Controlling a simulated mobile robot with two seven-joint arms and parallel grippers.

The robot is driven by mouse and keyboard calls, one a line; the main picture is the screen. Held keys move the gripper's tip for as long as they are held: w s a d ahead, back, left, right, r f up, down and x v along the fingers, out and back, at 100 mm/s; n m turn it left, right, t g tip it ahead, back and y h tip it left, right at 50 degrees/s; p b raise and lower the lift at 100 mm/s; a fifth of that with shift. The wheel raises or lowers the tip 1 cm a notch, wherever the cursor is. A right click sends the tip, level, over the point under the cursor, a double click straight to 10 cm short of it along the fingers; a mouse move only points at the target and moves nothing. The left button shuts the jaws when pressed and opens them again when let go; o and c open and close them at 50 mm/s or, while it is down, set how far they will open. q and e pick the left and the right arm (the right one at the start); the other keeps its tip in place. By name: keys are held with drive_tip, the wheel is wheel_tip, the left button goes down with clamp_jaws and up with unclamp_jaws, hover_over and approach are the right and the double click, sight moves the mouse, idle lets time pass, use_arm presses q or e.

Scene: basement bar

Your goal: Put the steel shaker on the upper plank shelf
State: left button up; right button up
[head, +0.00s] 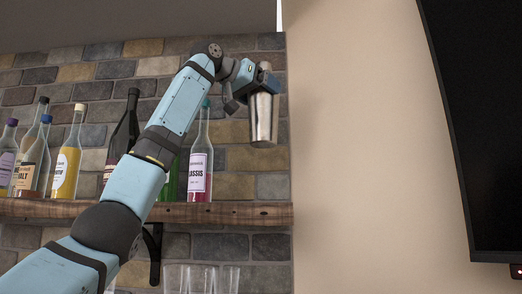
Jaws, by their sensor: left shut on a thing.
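The steel shaker (264,119) is a shiny metal cup-shaped vessel, nearly upright, in the upper middle of the head view. My left gripper (262,80) is shut on its upper part and holds it in the air. The shaker hangs above the right end of the upper plank shelf (250,213), with a clear gap between its base and the wood. The gripper partly hides the shaker's top. My right gripper is not in view.
A pink-label bottle (200,170) stands on the shelf left of the shaker. Several other bottles, including a yellow one (67,160), stand further left. The shelf's right end looks bare. Glasses (200,279) show below. A dark screen (490,120) hangs at right.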

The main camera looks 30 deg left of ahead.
sight(254, 141)
use_arm(q)
wheel_tip(254, 141, down, 9)
drive_tip(key=shift+f, duration=0.2)
wheel_tip(254, 141, down, 4)
drive_tip(key=shift+r, duration=0.2)
drive_tip(key=shift+f, duration=0.3)
drive_tip(key=shift+a, duration=0.1)
drive_tip(key=shift+f, duration=0.15)
drive_tip(key=o, duration=0.8)
drive_tip(key=shift+d, duration=0.2)
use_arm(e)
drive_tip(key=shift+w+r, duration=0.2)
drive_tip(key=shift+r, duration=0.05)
